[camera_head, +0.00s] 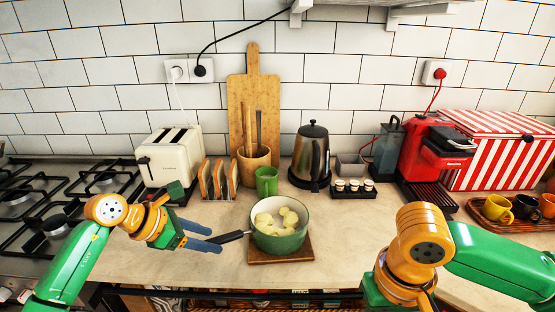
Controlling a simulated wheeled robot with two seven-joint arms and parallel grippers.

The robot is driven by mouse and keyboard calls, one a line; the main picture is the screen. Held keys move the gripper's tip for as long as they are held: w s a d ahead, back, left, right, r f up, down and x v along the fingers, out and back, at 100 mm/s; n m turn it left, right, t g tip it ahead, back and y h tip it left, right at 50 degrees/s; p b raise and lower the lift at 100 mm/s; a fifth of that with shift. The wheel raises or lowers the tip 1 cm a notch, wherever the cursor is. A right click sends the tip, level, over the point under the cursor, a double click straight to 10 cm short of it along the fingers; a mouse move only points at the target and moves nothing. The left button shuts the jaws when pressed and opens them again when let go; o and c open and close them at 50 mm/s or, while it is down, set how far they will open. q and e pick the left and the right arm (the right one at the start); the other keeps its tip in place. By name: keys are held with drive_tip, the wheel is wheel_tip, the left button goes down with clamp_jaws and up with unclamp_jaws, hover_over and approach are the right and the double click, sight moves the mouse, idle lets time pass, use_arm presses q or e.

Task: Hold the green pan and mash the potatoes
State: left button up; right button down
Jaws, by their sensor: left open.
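The green pan (279,243) sits on a square wooden board (282,255) near the counter's front edge. Several pale potatoes (280,218) lie in it. Its dark handle (234,236) points left. My left gripper (214,238) is open, its blue-grey fingers at the handle's end; I cannot tell whether they touch it. My right arm comes in at the lower right, and its gripper is out of view. A wooden holder (254,167) behind the pan holds upright utensils; I cannot tell whether a masher is among them.
A green mug (267,181) and a toast rack (217,181) stand behind the pan. A kettle (311,157) and a small rack of jars (354,189) are behind it to the right. A stove (70,200) is at left. The counter right of the board is clear.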

sight(214, 240)
use_arm(q)
drive_tip(key=b+x, duration=0.1)
drive_tip(key=x, duration=0.3)
drive_tip(key=shift+w+d, duration=0.1)
drive_tip(key=shift+d, duration=0.1)
use_arm(e)
drive_tip(key=shift+w+d+f, duration=0.1)
drive_tip(key=shift+d+f, duration=0.05)
drive_tip(key=shift+f, duration=0.45)
drive_tip(key=shift+w+d+f, duration=0.1)
drive_tip(key=shift+d+f, duration=0.05)
drive_tip(key=shift+f, duration=0.4)
use_arm(q)
drive_tip(key=shift+a+r, duration=0.1)
use_arm(e)
drive_tip(key=shift+a, duration=0.1)
drive_tip(key=shift+s+r, duration=0.1)
use_arm(q)
drive_tip(key=shift+c, duration=0.4)
clamp_jaws()
drive_tip(key=c, duration=0.5)
unclamp_jaws()
clamp_jaws()
